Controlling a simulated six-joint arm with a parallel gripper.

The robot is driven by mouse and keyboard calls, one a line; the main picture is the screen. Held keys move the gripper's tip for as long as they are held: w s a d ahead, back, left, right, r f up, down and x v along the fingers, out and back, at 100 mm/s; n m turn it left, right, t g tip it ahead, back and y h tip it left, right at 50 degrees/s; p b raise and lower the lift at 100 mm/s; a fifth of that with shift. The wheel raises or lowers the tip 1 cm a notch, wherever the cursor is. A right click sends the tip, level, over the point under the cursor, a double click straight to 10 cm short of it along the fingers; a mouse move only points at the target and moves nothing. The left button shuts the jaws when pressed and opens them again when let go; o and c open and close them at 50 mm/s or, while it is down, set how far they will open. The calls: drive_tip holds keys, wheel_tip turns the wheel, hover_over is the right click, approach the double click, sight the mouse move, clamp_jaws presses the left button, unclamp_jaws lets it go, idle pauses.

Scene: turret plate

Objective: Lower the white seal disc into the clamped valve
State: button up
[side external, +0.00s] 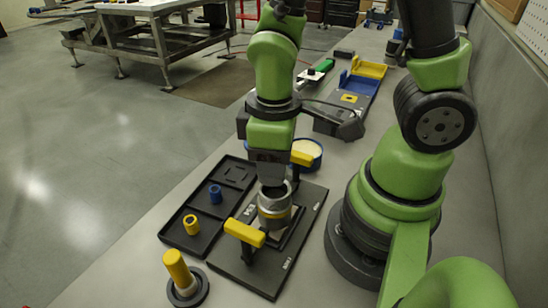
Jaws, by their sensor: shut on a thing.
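The metal valve (274,211), a short grey cylinder with a yellowish band, stands upright on a black plate (238,266). It sits between two clamps with yellow handles, a front one (245,232) and a rear one (302,158). My gripper (272,188) points straight down at the valve's top opening, its dark fingertips at or just above the rim. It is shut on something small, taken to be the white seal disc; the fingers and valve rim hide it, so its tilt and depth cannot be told.
A black tray (203,238) left of the plate holds a blue bushing (215,194) and a yellow one (191,224). A yellow-handled tool (179,272) stands at the front left.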

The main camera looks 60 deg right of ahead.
drive_tip(key=shift+f, duration=0.15)
drive_tip(key=shift+f, duration=0.6)
idle(1.2)
drive_tip(key=o, duration=1)
wheel_tip(320, 180, up, 10)
drive_tip(key=shift+f, duration=0.1)
